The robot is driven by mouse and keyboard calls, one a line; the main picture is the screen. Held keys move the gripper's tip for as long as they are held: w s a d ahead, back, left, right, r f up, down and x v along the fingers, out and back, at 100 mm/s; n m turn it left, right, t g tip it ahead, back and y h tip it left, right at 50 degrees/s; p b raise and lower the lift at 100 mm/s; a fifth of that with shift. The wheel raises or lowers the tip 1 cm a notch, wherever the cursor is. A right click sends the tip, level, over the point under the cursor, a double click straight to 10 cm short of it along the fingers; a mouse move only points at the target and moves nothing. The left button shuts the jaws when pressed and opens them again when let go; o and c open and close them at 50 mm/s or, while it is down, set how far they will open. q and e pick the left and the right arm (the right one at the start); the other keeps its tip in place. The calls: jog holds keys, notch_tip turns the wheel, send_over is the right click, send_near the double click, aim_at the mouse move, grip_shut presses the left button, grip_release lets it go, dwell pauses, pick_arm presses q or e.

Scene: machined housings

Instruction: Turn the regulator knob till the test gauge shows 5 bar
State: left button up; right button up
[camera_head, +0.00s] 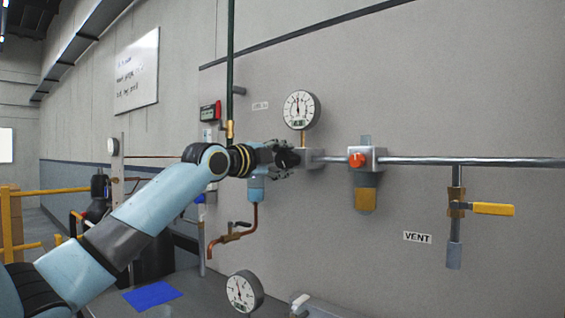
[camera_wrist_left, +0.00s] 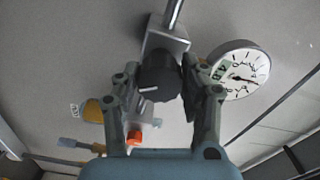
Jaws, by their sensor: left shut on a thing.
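The black regulator knob (camera_wrist_left: 158,78) sits between my left gripper's two fingers (camera_wrist_left: 161,88) in the left wrist view, with a pale mark line on its face. My left gripper (camera_head: 284,158) is shut on the knob, which faces it from the grey regulator body (camera_head: 314,159) on the wall panel. A round white gauge (camera_head: 301,109) stands on a brass stem above the regulator, its needle pointing nearly straight up. The same gauge shows in the left wrist view (camera_wrist_left: 240,76); its figures are too small to read surely. My right gripper is not in view.
A pipe (camera_head: 430,161) runs right from the regulator, past a filter with an orange button (camera_head: 356,160), to a valve with a yellow lever (camera_head: 493,209). A second gauge (camera_head: 243,291) stands low in front. A copper pipe (camera_head: 220,240) hangs under the wrist.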

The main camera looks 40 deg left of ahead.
pick_arm(q)
jog(key=shift+f, duration=0.15)
jog(key=o, duration=1.1)
jog(key=shift+o, duration=0.4)
jog(key=s, duration=0.7)
jog(key=shift+s+a, duration=0.25)
